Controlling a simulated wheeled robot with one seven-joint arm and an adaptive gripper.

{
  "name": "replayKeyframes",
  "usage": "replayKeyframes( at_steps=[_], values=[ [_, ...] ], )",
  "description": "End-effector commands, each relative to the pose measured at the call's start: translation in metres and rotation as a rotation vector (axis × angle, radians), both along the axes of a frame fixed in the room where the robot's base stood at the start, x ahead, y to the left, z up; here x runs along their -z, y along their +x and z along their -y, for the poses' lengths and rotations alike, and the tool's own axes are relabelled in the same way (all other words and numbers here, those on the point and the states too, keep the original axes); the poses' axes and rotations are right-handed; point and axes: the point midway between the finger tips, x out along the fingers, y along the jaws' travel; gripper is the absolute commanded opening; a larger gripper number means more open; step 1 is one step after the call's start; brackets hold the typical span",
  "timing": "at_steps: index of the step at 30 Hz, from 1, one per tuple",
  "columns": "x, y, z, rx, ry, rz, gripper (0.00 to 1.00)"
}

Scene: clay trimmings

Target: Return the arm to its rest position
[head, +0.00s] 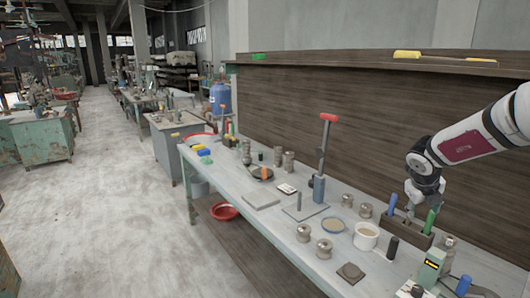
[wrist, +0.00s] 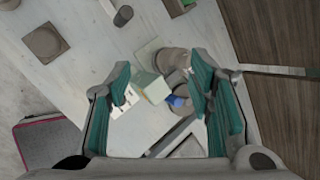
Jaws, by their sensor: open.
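My arm (head: 468,140) reaches in from the right over the workbench. My gripper (head: 413,205) points down above the right part of the bench, near a wooden box that holds tools with blue and green handles. In the wrist view my gripper (wrist: 162,95) has its two teal-padded fingers spread well apart. A pale green-and-cream block (wrist: 151,87) and a grey rounded piece (wrist: 172,62) show between and beyond the fingers. Nothing is seen gripped. I cannot tell how high the fingertips are above the bench.
A dark wooden back panel (head: 290,110) with a shelf stands behind. The floor at left (head: 100,200) is clear.

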Motion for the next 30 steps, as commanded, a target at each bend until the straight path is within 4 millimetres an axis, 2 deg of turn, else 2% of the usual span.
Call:
replayKeyframes(
  at_steps=[1,3,5,7,9,11,14,15,18,21,23,24,26,30],
  values=[
    [-0.029,0.015,-0.015,-0.129,-0.102,0.033,0.48],
    [-0.065,0.032,-0.039,-0.309,-0.232,0.071,0.48],
    [-0.094,0.042,-0.064,-0.464,-0.336,0.095,0.48],
    [-0.124,0.048,-0.099,-0.647,-0.451,0.114,0.48],
    [-0.152,0.049,-0.137,-0.831,-0.561,0.124,0.48],
    [-0.170,0.043,-0.170,-0.986,-0.646,0.124,0.48],
    [-0.192,0.023,-0.225,-1.242,-0.781,0.106,0.48],
    [-0.198,0.012,-0.245,-1.341,-0.830,0.092,0.48],
    [-0.205,-0.026,-0.290,-1.584,-0.941,0.042,0.48],
    [-0.203,-0.072,-0.324,-1.818,-1.037,-0.031,0.48],
    [-0.199,-0.103,-0.338,-1.950,-1.086,-0.086,0.48],
    [-0.194,-0.124,-0.345,-2.036,-1.116,-0.126,0.48],
    [-0.186,-0.158,-0.351,-2.161,-1.152,-0.194,0.48],
    [-0.164,-0.231,-0.346,-2.412,-1.210,-0.372,0.48]
  ],
)
